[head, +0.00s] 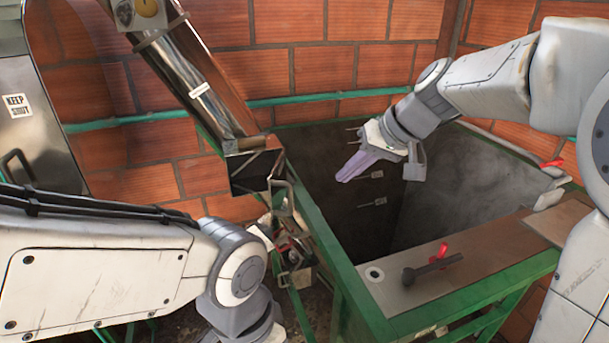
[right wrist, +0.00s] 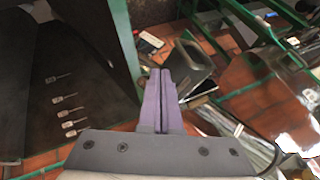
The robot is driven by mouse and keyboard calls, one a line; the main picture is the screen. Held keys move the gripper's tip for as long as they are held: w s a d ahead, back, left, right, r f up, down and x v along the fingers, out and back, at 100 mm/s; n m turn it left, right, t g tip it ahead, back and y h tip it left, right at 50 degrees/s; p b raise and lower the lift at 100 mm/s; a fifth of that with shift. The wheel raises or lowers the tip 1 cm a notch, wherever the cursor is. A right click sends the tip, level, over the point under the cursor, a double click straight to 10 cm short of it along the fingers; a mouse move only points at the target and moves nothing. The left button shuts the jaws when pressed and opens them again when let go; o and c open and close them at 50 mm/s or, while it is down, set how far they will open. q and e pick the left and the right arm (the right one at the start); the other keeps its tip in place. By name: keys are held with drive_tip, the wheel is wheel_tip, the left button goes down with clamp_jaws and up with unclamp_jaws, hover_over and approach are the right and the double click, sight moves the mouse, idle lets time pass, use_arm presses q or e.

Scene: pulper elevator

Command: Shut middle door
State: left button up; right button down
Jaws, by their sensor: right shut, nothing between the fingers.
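A metal panel (head: 38,120) with a "KEEP SHUT" label (head: 16,105) stands at the far left of the head view. A dark handle (head: 18,163) is on it. I cannot tell whether this is the middle door or how far it is open. My right gripper (head: 350,172) is shut and empty, above the dark, green-framed tank and well to the right of the panel. Its purple fingers (right wrist: 163,75) are together in the right wrist view. My left arm comes in below the panel; its gripper is outside the picture.
The tank's green frame (head: 318,228) runs across the middle. A slanted metal chute (head: 205,85) stands between the panel and the tank. A red-handled valve (head: 440,257) sits on the tank's front ledge. Brick walls (head: 290,70) and a green pipe (head: 300,98) close off the back.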

sight(288, 186)
drive_tip(key=w+a+f+p, duration=0.3)
drive_tip(key=a+f+p, duration=0.2)
drive_tip(key=a+f, duration=0.3)
drive_tip(key=shift+w+a, duration=0.25)
